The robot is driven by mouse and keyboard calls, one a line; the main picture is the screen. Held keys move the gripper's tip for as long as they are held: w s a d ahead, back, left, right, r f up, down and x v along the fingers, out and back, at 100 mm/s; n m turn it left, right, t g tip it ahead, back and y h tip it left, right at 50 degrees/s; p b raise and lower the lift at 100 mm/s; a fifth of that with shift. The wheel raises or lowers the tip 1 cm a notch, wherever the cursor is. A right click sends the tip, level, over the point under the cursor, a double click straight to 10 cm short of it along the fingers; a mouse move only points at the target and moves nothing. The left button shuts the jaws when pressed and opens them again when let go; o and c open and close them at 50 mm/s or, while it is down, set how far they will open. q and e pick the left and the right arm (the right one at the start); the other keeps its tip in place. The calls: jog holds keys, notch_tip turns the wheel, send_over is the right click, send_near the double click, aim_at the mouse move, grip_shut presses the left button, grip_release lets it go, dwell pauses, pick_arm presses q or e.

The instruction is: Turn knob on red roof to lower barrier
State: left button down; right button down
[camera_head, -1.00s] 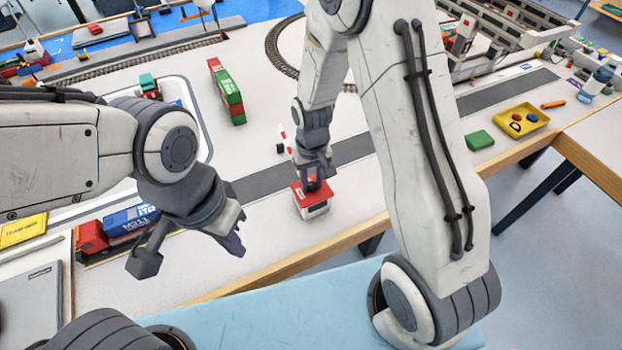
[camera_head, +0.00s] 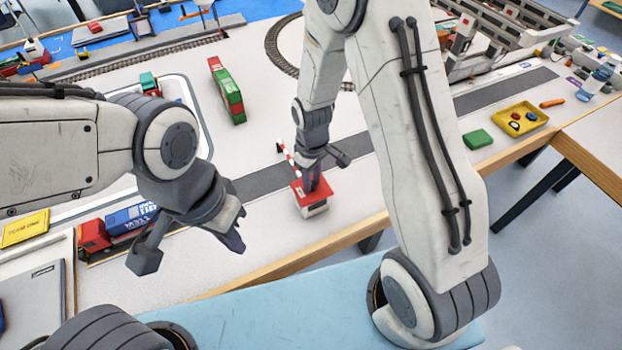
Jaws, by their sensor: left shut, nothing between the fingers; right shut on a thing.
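The small gatehouse (camera_head: 314,208) with white walls and a red roof (camera_head: 299,191) stands near the table's front edge. My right gripper (camera_head: 312,186) points down onto the roof and is shut on the knob, which its fingers hide. The red-and-white striped barrier (camera_head: 288,156) shows just behind the roof, slanting up to the left; its lower end is partly hidden by my gripper. My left gripper (camera_head: 236,240) is shut and empty, left of the gatehouse above the table's front part.
A grey road strip (camera_head: 262,181) runs behind the gatehouse. A red and blue truck (camera_head: 130,219) is at the left, a red and green container (camera_head: 228,92) further back. A green block (camera_head: 478,139) and yellow tray (camera_head: 528,112) lie at the right.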

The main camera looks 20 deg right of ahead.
aim_at(312, 183)
dwell(0.3)
jog(key=c, duration=0.6)
grip_release()
jog(key=shift+r, duration=0.1)
notch_tip(312, 183, up, 10)
jog(key=shift+r, duration=0.2)
